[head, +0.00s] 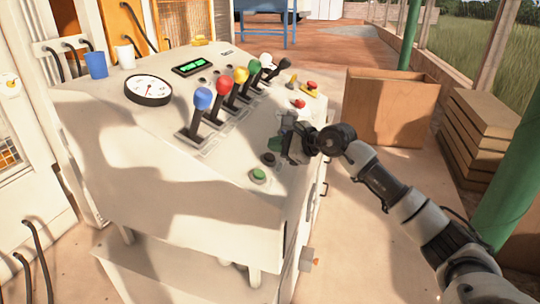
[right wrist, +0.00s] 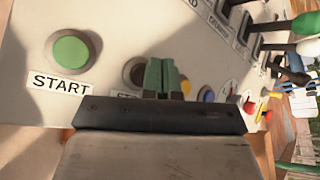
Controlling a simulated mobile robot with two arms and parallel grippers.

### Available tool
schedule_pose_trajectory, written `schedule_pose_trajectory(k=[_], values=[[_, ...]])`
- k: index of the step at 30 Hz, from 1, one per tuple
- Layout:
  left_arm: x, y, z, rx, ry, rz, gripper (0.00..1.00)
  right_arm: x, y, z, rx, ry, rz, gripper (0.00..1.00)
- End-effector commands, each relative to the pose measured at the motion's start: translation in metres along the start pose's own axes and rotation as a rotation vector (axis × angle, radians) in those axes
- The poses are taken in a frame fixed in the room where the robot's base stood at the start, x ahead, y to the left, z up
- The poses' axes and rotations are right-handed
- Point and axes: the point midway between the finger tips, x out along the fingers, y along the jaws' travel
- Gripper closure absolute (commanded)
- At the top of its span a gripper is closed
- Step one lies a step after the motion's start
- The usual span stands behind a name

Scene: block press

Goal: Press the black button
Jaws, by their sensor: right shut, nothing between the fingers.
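The black button (head: 268,158) is on the sloped top of the white console (head: 150,190), just above the green button (head: 258,176) in the head view. My right gripper (head: 283,143) is shut and empty, near the black button on its upper right. In the right wrist view, the shut fingers (right wrist: 163,76) partly cover a dark round button (right wrist: 135,73), which looks like the black one. The green button (right wrist: 70,50) there has a START label. The label beneath the dark button is mostly hidden. I cannot tell whether the fingers touch it. My left gripper is not in view.
Levers with blue (head: 203,98), red, yellow, green and other knobs stand left of my gripper. A gauge (head: 148,90), a display (head: 192,67), a blue cup (head: 96,64) and a white cup (head: 125,56) are farther back. A wooden crate (head: 385,108) stands beyond the console's right side.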

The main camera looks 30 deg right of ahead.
Motion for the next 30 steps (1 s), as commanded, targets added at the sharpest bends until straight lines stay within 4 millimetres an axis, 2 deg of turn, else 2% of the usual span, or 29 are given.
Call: schedule_pose_trajectory(k=[8,24,30], values=[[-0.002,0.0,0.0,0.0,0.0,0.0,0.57,-0.003,-0.003,0.003,-0.001,0.0,-0.001,1.0],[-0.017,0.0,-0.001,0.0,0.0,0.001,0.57,-0.039,-0.029,0.029,-0.001,0.0,-0.001,1.0],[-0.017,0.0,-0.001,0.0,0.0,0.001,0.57,-0.042,-0.03,0.031,0.001,0.0,0.0,1.0]])
